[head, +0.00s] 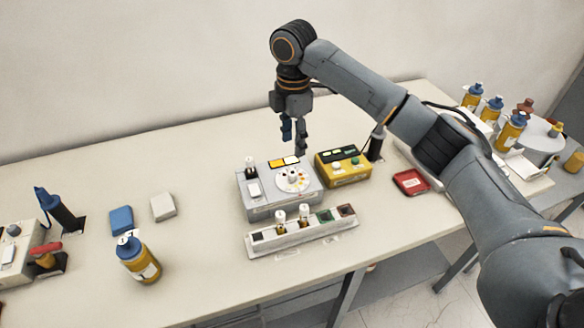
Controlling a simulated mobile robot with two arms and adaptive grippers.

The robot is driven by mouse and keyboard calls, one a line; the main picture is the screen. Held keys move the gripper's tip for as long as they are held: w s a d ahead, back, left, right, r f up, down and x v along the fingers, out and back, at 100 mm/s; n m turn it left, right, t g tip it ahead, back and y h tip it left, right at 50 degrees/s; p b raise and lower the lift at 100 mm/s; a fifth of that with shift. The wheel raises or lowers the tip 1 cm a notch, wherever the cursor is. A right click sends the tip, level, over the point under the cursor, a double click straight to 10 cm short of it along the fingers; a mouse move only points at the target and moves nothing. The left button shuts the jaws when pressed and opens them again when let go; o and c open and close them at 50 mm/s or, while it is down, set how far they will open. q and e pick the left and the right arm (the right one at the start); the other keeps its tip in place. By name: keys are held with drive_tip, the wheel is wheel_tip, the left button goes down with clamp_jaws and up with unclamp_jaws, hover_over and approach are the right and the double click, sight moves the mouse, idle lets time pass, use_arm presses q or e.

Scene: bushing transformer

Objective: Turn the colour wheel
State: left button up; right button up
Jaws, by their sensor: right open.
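The colour wheel (292,180) is a white round dial with small coloured marks and a raised centre knob. It sits on top of a grey box-shaped device (268,208) near the middle of the table. My right gripper (294,150) points down just above and behind the wheel. Its fingers are open and empty, and a gap shows between the fingertips and the knob. I cannot tell the exact height of the gap. My left gripper is not in view.
A yellow box (344,172) stands close to the right of the grey device. A white rack (300,237) with vials lies in front. A yellow bottle (137,262) stands at left. Several bottles (490,110) stand at right. The table's back left is clear.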

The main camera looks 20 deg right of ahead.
hover_over(293, 173)
wheel_tip(293, 173, down, 4)
drive_tip(key=shift+s+f+p, duration=0.1)
drive_tip(key=shift+s+p, duration=0.05)
drive_tip(key=shift+p, duration=0.25)
wheel_tip(293, 173, down, 6)
drive_tip(key=shift+r+p, duration=0.2)
drive_tip(key=shift+p, duration=0.35)
drive_tip(key=shift+f, duration=0.55)
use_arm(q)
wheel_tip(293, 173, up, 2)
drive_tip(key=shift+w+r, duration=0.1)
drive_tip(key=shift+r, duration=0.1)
use_arm(e)
clamp_jaws()
